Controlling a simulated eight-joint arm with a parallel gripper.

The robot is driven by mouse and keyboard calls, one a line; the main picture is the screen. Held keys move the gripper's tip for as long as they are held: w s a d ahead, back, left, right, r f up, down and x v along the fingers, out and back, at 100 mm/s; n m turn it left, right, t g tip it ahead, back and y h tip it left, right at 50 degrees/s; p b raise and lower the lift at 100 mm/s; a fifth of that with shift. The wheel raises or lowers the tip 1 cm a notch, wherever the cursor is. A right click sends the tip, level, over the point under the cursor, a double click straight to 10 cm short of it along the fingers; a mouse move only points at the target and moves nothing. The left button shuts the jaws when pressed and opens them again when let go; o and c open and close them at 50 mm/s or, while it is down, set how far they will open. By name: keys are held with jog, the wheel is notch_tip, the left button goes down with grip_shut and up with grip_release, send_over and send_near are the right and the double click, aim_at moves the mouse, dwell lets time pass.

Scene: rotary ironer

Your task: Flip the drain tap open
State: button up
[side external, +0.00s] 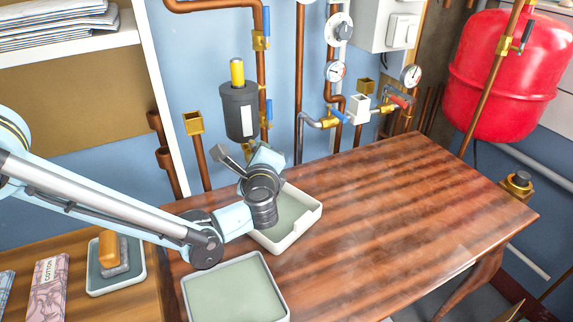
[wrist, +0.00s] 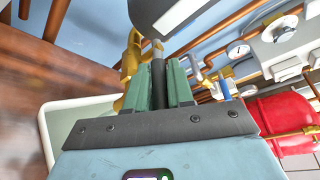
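In the wrist view, a brass tap-like fitting (wrist: 132,62) stands just beyond the left finger and is partly hidden by it. I take it for the drain tap, but cannot be sure. My gripper (wrist: 163,72) has two green fingers pointing toward the fitting and the wall. A dark upright bar (wrist: 158,52) shows between the fingers and past their tips; whether they touch it is not clear. In the side view, my gripper (side external: 262,156) is below the dark canister (side external: 239,112), above a white tray (side external: 306,218).
The wooden table (side external: 400,200) is clear to the right. A second tray (side external: 281,291) lies at its front left. Copper pipes with gauges (side external: 336,71) and blue-handled valves (side external: 266,22) line the wall. A red tank (side external: 505,75) hangs at the right.

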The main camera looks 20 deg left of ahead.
jog(key=shift+o, duration=0.3)
jog(key=shift+s+d, duration=0.15)
jog(key=shift+s, duration=0.1)
jog(key=v, duration=1.1)
jog(key=shift+s+r, duration=0.2)
jog(key=shift+d, duration=0.1)
jog(key=s+a+r+n+g+h, duration=0.1)
jog(key=a+n+g, duration=0.25)
jog(key=a, duration=0.45)
jog(key=s+a+r+n+g+h, duration=0.1)
jog(key=a+r+n+g, duration=0.1)
jog(key=a+n, duration=0.45)
jog(key=s+a+n+g+h, duration=0.1)
jog(key=s+a+n+h, duration=0.3)
jog(key=s+a+n, duration=0.5)
jog(key=shift+s+a+f+h, duration=0.3)
jog(key=shift+s+a, duration=0.1)
jog(key=shift+s, duration=0.65)
